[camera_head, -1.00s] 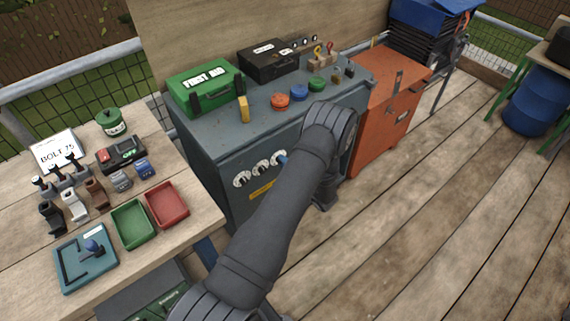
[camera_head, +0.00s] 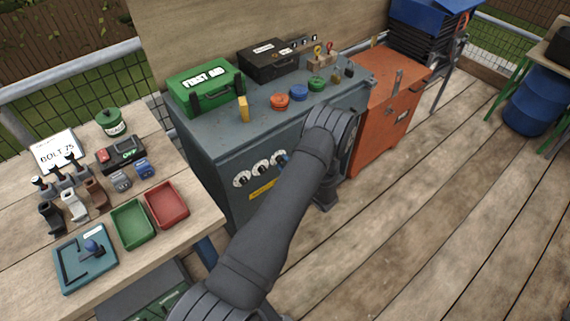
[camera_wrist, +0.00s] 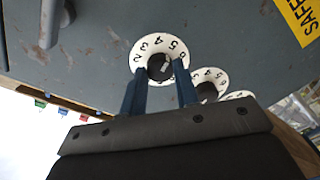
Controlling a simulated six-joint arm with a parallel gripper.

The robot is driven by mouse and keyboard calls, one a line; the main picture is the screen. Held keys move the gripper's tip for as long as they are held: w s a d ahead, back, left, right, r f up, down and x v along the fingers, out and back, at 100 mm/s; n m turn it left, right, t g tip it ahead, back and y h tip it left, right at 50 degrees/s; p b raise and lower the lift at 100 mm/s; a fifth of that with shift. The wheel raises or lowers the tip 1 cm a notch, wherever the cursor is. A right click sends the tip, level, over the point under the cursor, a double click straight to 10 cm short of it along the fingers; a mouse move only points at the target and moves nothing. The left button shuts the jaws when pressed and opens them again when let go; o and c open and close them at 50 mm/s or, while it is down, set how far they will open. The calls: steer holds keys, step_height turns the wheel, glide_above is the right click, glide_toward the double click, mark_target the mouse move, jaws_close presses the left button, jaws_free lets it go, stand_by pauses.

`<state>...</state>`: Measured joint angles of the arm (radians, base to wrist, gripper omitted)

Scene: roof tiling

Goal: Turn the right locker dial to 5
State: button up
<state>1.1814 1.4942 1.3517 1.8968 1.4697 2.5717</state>
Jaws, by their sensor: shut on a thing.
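The right locker dial (camera_wrist: 146,49) is a white disc with black numbers and a dark round knob (camera_wrist: 158,67) at its centre. It is at the top middle of the wrist view. My gripper (camera_wrist: 160,73) has its two blue fingers on either side of this knob and is shut on it. A small pale mark shows on the knob, but I cannot tell surely which number it points to. In the head view the dial (camera_head: 279,161) is the rightmost of three on the grey locker (camera_head: 222,160), partly hidden by the gripper and arm.
The middle dial (camera_head: 261,169) and left dial (camera_head: 241,179) sit close beside it, above a yellow label (camera_head: 262,190). A green first aid box (camera_head: 205,88) stands on the locker top. An orange cabinet (camera_head: 385,115) stands to the right; a wooden workbench (camera_head: 190,232) is at left.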

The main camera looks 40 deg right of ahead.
steer(key=shift+m, duration=0.3)
stand_by(0.4)
steer(key=o, duration=1)
steer(key=s, duration=1.7)
steer(key=shift+s+d, duration=0.2)
steer(key=shift+d, duration=0.2)
steer(key=shift+w, duration=0.1)
steer(key=w, duration=1.7)
steer(key=shift+w+a, duration=0.15)
steer(key=shift+a, duration=0.25)
